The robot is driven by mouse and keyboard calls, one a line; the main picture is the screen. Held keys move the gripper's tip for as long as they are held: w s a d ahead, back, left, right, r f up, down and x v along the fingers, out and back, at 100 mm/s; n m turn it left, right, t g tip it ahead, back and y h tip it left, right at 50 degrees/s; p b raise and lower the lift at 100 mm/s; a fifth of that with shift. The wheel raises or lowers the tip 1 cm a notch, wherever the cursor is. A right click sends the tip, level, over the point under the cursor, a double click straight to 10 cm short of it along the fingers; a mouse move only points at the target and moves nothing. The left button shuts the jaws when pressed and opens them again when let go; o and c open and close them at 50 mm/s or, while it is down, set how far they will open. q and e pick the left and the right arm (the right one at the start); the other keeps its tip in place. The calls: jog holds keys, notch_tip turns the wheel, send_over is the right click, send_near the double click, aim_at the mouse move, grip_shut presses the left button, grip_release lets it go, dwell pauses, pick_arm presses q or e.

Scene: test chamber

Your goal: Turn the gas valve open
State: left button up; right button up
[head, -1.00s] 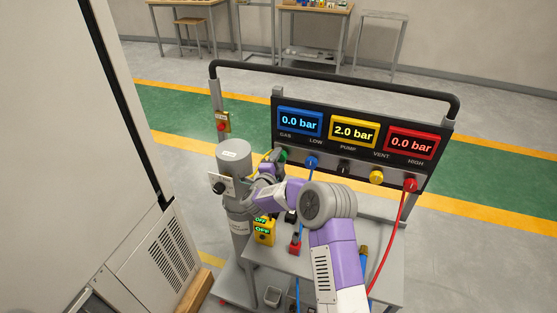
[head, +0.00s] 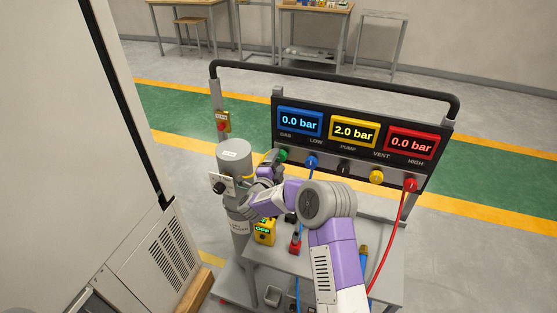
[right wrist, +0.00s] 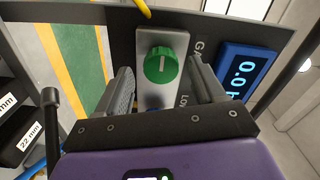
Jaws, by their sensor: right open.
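The gas valve is a round green knob (right wrist: 161,65) on a pale plate, with a white mark on its face, next to the GAS label. In the head view the green knob (head: 282,156) shows at the left end of the panel's knob row, partly hidden by my right arm. My right gripper (right wrist: 160,85) is open, with one finger on either side of the knob in the right wrist view. I cannot tell whether the fingers touch it. In the head view my right gripper (head: 268,172) is just in front of the knob. My left gripper is not in view.
The panel (head: 350,163) carries a blue display at 0.0 bar, a yellow one at 2.0 bar and a red one at 0.0 bar. A grey cylinder (head: 234,158) stands close left of my gripper. A yellow box (head: 264,231) and hoses are below.

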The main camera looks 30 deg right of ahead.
jog(key=v, duration=0.5)
jog(key=shift+s+a, duration=0.2)
